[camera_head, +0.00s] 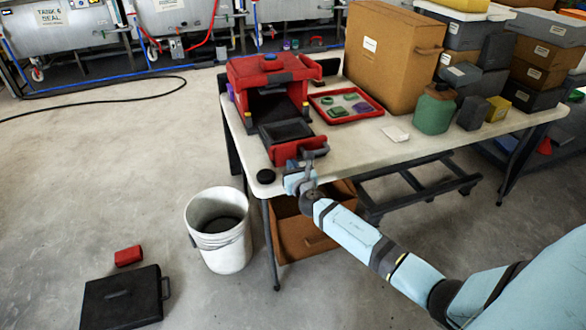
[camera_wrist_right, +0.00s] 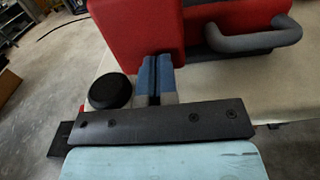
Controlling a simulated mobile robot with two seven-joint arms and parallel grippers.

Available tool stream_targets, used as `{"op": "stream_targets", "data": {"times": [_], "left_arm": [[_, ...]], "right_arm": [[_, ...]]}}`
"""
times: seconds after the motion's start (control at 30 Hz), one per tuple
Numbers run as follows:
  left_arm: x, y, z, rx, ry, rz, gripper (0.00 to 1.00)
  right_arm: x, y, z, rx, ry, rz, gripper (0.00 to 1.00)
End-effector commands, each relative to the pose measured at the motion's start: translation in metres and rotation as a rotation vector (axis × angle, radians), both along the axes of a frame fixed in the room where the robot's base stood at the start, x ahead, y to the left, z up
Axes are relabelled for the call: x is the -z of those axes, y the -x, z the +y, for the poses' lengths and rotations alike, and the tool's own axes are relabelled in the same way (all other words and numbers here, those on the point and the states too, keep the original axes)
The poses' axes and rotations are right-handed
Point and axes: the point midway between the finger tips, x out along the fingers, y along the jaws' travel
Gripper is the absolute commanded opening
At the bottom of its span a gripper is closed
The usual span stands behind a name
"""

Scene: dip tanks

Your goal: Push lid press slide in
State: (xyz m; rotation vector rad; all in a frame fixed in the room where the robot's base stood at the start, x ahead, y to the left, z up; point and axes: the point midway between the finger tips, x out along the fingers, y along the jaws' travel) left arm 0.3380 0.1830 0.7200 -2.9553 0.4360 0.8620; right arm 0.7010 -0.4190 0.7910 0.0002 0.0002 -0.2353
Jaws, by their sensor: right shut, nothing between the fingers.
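The red lid press (camera_head: 265,72) stands on the left part of the white table. Its slide (camera_head: 285,133) sticks out toward the front, with a dark tray and a red front block (camera_head: 300,150). A grey handle (camera_head: 314,154) is on that front. In the right wrist view the red front (camera_wrist_right: 138,25) and its grey handle (camera_wrist_right: 255,40) fill the top. My right gripper (camera_head: 299,168) is at the slide's front. Its blue fingers (camera_wrist_right: 155,75) are together and empty, up against or just short of the red face, left of the handle; contact is unclear. My left gripper is out of view.
A black round disc (camera_head: 265,176) lies at the table's front-left corner, beside my fingers. A red tray (camera_head: 374,115) with coloured pieces, a brown box (camera_head: 385,60) and a green bottle (camera_head: 434,112) stand to the right. A white bucket (camera_head: 222,250) stands on the floor.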

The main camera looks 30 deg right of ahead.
Motion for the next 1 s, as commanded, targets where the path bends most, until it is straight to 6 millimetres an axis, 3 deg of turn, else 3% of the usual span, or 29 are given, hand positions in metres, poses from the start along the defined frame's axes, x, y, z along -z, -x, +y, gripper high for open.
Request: {"op": "stream_targets", "data": {"times": [0.2, 0.4, 1.0], "left_arm": [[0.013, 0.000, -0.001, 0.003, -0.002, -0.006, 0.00], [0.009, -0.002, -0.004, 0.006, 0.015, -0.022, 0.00], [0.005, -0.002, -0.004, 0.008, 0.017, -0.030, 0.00]], "right_arm": [[0.002, -0.044, -0.011, 0.001, 0.001, -0.004, 0.00], [0.001, -0.070, -0.017, 0.001, 0.001, -0.002, 0.00], [-0.001, -0.072, -0.021, 0.000, 0.001, -0.001, 0.00]]}}
